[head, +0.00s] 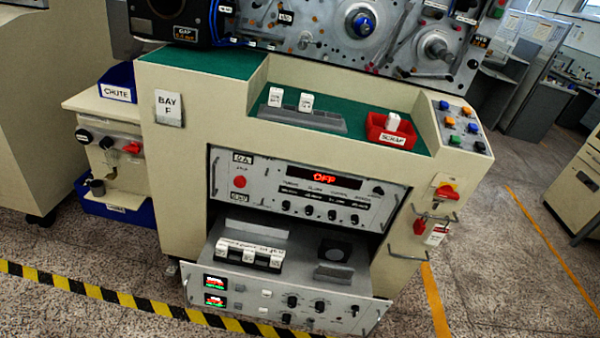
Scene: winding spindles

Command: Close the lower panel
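The lower panel (330,306) is at the lower middle of the head view, in the front of the cream machine cabinet. It is pulled out like a drawer, and its tray top (300,272) shows. A row of white blocks (249,254) and a dark square part (335,250) sit on the tray. Its front face carries two small lit displays (215,291) and several dark knobs. The upper panel (300,190) above it sits in the cabinet and reads OFF in red. My gripper is not in this view.
Yellow and black floor tape (100,294) runs in front of the cabinet. A red switch (446,191) and metal handles stick out at the cabinet's right side. A blue bin (117,208) stands at left. Open floor (500,270) lies to the right.

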